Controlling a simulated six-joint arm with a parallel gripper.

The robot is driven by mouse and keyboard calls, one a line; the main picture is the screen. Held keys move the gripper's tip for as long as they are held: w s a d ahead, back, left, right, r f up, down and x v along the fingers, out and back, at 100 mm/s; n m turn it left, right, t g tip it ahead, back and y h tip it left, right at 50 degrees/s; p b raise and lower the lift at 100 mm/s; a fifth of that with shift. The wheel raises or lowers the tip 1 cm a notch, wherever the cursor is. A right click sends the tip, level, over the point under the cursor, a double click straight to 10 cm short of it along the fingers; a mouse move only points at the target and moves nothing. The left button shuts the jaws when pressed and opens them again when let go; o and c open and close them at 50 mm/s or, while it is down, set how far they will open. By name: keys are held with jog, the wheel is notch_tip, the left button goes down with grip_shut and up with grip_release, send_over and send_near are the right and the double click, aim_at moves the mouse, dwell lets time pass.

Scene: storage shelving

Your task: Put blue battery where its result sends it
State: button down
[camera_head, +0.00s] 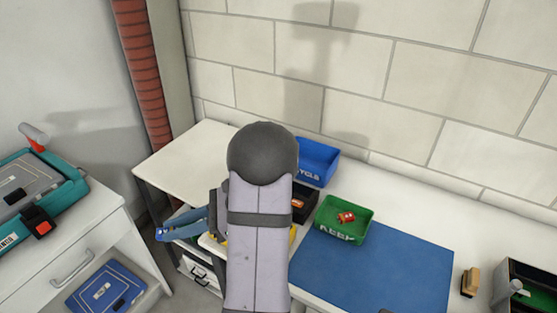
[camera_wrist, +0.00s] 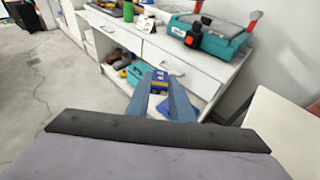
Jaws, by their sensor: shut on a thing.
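My gripper (camera_head: 182,226) shows its blue-grey fingers left of my arm, out past the left end of the bench. The fingers also show in the wrist view (camera_wrist: 162,92), closed in on something small and bluish, most likely the blue battery; its outline is hard to separate from the fingers and the background. A blue bin (camera_head: 318,160), its lettering partly hidden, stands at the back of the bench. A green tray marked KEEP (camera_head: 343,229) holds a red battery (camera_head: 346,217). A dark tray (camera_head: 300,212) with an orange item inside is partly hidden by my arm.
A blue mat (camera_head: 385,268) covers the bench's front right, with a tan block (camera_head: 470,281) and an open box (camera_head: 520,285) beyond. Floor separates cabinet and bench.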

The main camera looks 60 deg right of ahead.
jog(key=d+m+t+h, duration=0.1)
jog(key=d+m+h, duration=0.1)
jog(key=d, duration=0.7)
jog(key=d+m+t+h+p, duration=0.1)
jog(key=d+m+h, duration=0.2)
jog(key=d, duration=0.5)
jog(key=d+m+t+h, duration=0.1)
jog(key=d+h, duration=0.3)
jog(key=d, duration=0.5)
jog(key=shift+s+d+m, duration=0.35)
jog(key=shift+m, duration=0.55)
jog(key=s+d+r+m+g+h+p, duration=0.1)
jog(key=s+d+r+m+h, duration=0.1)
jog(key=s+d+m+h, duration=0.65)
jog(key=s+d+r+n+g+h+p, duration=0.15)
jog(key=s+d, duration=0.45)
jog(key=d, duration=0.8)
notch_tip(320, 180, down, 6)
jog(key=y+b, duration=0.1)
jog(key=b, duration=0.3)
jog(key=shift+w+b, duration=0.15)
jog(key=shift+b, duration=0.2)
jog(key=shift+a, duration=0.1)
jog(key=c, duration=1.5)
grip_release()
